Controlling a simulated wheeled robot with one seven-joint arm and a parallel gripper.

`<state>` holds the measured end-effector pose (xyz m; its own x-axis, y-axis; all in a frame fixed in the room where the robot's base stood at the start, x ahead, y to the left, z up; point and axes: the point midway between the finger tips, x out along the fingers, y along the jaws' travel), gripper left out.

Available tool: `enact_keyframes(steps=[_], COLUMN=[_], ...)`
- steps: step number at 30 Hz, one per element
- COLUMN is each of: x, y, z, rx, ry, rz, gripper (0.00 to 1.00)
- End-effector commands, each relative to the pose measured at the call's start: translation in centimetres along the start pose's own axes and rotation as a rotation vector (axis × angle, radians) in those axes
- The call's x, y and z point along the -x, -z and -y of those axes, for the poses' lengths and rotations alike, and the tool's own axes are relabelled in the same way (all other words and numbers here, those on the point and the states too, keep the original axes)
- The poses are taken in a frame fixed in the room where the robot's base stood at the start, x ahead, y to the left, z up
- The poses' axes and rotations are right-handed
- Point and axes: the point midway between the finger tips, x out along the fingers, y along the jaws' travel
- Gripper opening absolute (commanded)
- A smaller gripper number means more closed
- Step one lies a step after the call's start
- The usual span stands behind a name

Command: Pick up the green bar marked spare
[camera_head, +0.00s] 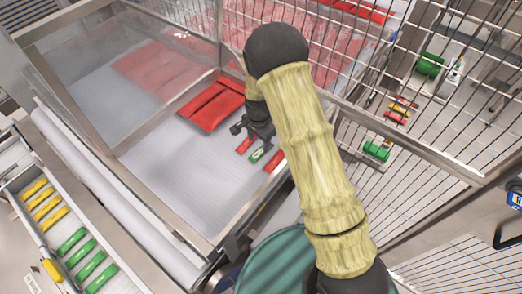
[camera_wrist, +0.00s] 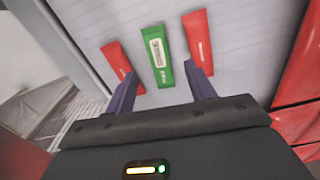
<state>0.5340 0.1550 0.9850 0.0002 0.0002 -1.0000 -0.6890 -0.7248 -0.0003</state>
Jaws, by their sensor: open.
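The green bar (camera_wrist: 157,56) with a pale label lies flat on the white surface in the wrist view, between two red bars. The label's text is too small to read. Nothing is held. In the head view my gripper (camera_head: 255,130) hangs over the surface; its fingertips are hard to make out.
A red bar (camera_wrist: 120,62) lies left of the green bar and another red bar (camera_wrist: 198,40) lies right, both close by. A large red packet (camera_head: 211,106) lies behind. A metal-framed clear panel (camera_head: 75,100) and wire mesh (camera_head: 430,150) border the surface.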

Motion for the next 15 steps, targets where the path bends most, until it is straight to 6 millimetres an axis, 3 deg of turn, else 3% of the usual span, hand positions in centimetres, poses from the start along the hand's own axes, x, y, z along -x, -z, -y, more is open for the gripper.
enact_keyframes(steps=[8,15], x=[-0.3,-2.5], y=[0.1,1.0], z=[0.0,-0.2], rx=[0.000,-0.002], ry=[-0.001,-0.004], rz=[0.001,0.002], gripper=[0.55,0.55])
